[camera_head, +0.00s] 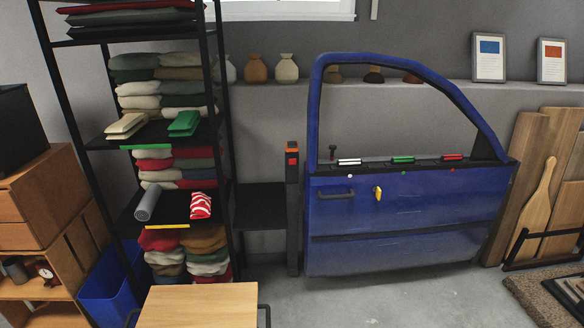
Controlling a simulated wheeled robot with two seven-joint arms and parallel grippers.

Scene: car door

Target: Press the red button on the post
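A dark upright post (293,220) stands just left of the blue car door. Near its top is a small red-orange button (292,161), with a similar orange patch at the very top of the post. The button faces the camera and nothing covers it. The blue car door (405,215) stands upright, with a dark handle (336,195) and a yellow item (378,193) on its face. Neither of my grippers shows in the head view.
A black shelf rack (217,110) with folded cloths stands left of the post. A low black surface (260,205) lies between them. A wooden top (200,305) and a blue bin (112,283) are in front. Grey floor (370,305) before the door is clear.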

